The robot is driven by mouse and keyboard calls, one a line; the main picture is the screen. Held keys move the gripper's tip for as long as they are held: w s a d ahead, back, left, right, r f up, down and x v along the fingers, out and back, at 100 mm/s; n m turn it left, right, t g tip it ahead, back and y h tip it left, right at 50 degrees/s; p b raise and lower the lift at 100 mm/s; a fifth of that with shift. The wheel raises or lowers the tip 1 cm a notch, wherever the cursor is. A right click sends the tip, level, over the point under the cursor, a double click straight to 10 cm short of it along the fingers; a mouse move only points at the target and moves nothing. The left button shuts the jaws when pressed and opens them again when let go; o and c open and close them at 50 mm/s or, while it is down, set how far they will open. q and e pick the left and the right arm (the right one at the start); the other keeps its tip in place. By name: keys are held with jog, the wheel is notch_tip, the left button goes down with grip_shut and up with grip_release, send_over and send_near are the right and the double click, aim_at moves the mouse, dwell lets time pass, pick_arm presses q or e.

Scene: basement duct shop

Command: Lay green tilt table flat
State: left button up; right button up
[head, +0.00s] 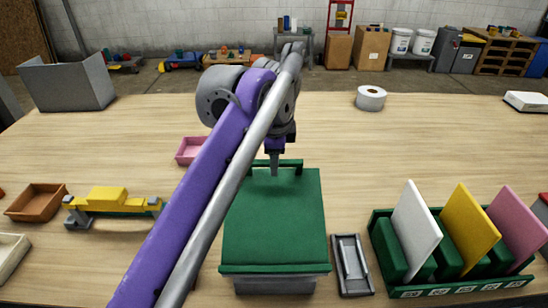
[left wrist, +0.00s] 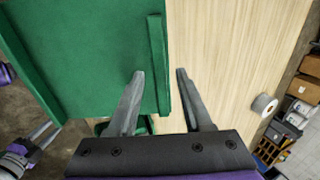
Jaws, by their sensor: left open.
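The green tilt table (head: 275,220) stands on the wooden bench in the middle of the head view, on a grey base (head: 282,286). It has a raised lip along its near edge and a green bar (head: 291,163) at its far edge. I cannot tell its exact tilt. My left gripper (head: 275,166) points down at the far edge, by the bar. In the left wrist view the left gripper (left wrist: 160,73) is open, its fingers apart on either side of the green edge strip (left wrist: 157,62) of the panel (left wrist: 90,45). Contact cannot be told.
A grey tray (head: 351,265) lies close right of the table, beside a green rack (head: 448,287) of upright coloured panels. A pink bin (head: 190,150), a yellow-topped fixture (head: 108,202) and a brown bin (head: 37,203) are left. The bench behind is largely clear, with a white roll (head: 371,98).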

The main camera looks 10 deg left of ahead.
pick_arm(q)
jog(key=shift+c, duration=0.2)
grip_shut()
dwell(1.1)
